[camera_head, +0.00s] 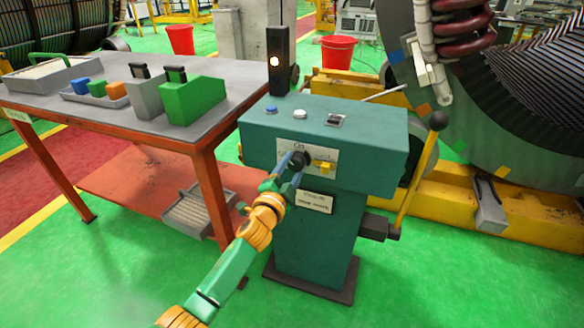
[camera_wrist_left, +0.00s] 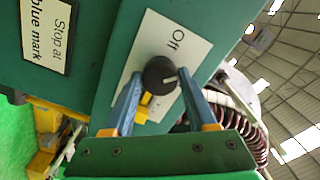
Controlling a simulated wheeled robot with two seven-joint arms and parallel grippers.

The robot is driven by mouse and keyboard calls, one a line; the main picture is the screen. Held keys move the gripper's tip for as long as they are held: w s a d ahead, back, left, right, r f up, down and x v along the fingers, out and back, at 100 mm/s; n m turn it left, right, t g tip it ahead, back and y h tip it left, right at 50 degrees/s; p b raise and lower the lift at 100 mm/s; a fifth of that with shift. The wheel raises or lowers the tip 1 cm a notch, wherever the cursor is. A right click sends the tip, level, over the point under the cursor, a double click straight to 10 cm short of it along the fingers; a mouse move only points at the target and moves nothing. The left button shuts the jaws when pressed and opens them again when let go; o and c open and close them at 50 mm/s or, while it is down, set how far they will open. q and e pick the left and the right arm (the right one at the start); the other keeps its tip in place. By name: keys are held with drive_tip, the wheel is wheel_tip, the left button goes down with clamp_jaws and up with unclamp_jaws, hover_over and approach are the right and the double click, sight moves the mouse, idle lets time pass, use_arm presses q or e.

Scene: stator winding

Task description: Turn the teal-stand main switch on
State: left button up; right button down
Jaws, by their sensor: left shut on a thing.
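The teal stand (camera_head: 325,240) carries a sloped control box with a white label plate on its front. The main switch is a black round knob (camera_wrist_left: 160,75) with a pale pointer mark, on a plate (camera_wrist_left: 185,45) that reads "Off" in the left wrist view. The pointer mark lies toward the right of the knob there. My left gripper (camera_head: 293,160) has its blue fingers on either side of the knob, shut on it. In the head view the fingers partly cover the knob (camera_head: 304,158). My right gripper is not in view.
A yellow part (camera_head: 323,167) sits just right of the knob. A lever with a black ball (camera_head: 438,121) stands at the stand's right side. Blue and white buttons (camera_head: 299,114) are on top, with a lit lamp (camera_head: 275,61) behind. A workbench (camera_head: 225,85) stands left.

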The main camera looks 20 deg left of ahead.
use_arm(q)
drive_tip(key=m, duration=0.4)
drive_tip(key=shift+r+m+p, duration=0.1)
drive_tip(key=shift+m+p, duration=0.3)
drive_tip(key=shift+m, duration=2.1)
drive_tip(key=o, duration=1.4)
drive_tip(key=shift+c, duration=0.2)
drive_tip(key=shift+s, duration=0.1)
drive_tip(key=s+p, duration=0.1)
drive_tip(key=s, duration=0.6)
drive_tip(key=shift+a+p, duration=0.15)
drive_tip(key=shift+p, duration=0.15)
